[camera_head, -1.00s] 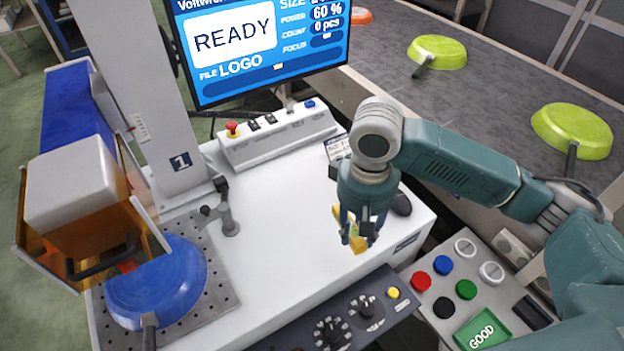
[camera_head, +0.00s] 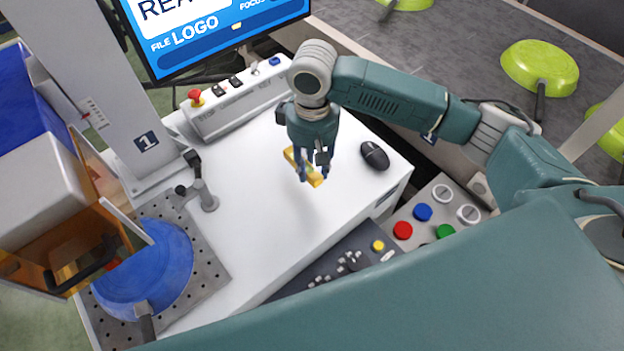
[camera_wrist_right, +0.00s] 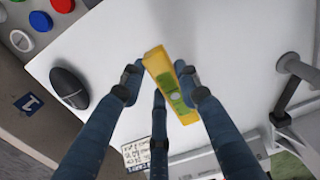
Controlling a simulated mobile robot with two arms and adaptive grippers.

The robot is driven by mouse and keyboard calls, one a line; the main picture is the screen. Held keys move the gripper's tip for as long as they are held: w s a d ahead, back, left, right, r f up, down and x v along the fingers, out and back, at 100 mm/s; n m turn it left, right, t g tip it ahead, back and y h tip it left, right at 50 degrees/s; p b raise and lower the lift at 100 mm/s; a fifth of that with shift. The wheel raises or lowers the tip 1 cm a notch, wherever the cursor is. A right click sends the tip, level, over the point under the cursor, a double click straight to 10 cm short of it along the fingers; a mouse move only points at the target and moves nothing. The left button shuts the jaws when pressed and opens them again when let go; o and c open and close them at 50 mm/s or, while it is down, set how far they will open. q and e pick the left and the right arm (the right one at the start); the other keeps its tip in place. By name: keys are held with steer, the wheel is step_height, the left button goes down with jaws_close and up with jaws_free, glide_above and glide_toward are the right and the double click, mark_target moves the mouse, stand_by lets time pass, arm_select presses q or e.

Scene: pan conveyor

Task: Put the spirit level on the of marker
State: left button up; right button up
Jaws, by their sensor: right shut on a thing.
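The spirit level (camera_head: 316,179) is a yellow bar; its green middle shows in the right wrist view (camera_wrist_right: 173,89). My right gripper (camera_head: 309,164) is shut on it, with fingers on both sides of the bar, over the white table of the marker. In the right wrist view the gripper (camera_wrist_right: 160,85) shows the bar slanting between the fingertips. The marker (camera_head: 130,110) is a grey column labelled 1, with a perforated plate (camera_head: 207,255) at its foot. A blue pan (camera_head: 177,265) rests on that plate, partly behind an orange shield (camera_head: 104,190). My left gripper is out of view.
A black mouse (camera_head: 375,155) lies right of the spirit level. A grey clamp post (camera_head: 207,196) stands left of it. A switch box (camera_head: 235,105) and a screen (camera_head: 215,35) are behind. Bare white tabletop (camera_head: 245,215) lies between plate and gripper. A conveyor with green pans (camera_head: 540,67) is at right.

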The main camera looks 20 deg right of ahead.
mark_target(312, 191)
steer(key=shift+f, duration=3.45)
steer(key=o, duration=1.2)
steer(key=shift+f, duration=0.1)
